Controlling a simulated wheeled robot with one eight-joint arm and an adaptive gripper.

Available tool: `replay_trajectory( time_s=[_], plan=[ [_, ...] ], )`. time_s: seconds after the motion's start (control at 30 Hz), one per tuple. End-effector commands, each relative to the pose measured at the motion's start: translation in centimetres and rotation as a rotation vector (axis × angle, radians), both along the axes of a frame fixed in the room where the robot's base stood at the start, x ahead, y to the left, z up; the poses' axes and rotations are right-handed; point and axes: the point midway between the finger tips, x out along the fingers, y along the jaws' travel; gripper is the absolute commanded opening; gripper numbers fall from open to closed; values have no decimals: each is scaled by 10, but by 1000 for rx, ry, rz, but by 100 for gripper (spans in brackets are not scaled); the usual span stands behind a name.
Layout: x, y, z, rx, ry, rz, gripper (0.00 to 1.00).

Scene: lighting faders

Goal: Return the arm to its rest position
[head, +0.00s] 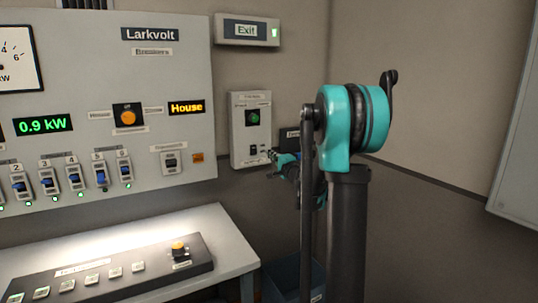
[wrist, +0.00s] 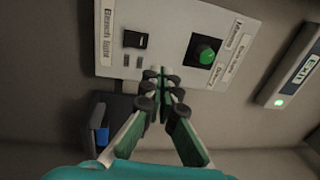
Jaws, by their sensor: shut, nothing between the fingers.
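My arm stands in the right half of the head view, with a teal joint (head: 338,115) on a dark column. My gripper (head: 270,155) is in front of the lower part of a small grey wall panel (head: 238,155). In the wrist view my gripper (wrist: 161,86) is shut and empty, its dark fingertips close together. They overlap the edge of the same panel (wrist: 165,50), between its black rocker switch (wrist: 135,40) and its green knob (wrist: 206,54). I cannot tell whether they touch it.
A large Larkvolt panel (head: 80,135) with several breaker switches is on the left wall. An exit sign (head: 247,30) hangs above the small panel. A desk (head: 215,225) with a button console (head: 110,270) stands at lower left. A grey cabinet (head: 518,150) is at the right edge.

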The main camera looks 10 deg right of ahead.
Motion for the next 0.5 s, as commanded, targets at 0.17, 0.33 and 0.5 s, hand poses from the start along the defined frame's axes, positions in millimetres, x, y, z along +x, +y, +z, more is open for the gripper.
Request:
replay_trajectory(
  time_s=[0.17, 0.33, 0.5],
  plan=[
    [0, 0, 0, 0, 0, 0, 0],
    [-15, 16, -4, -61, 8, 35, 0],
    [-75, 65, -31, -301, 57, 167, 0]
  ],
)
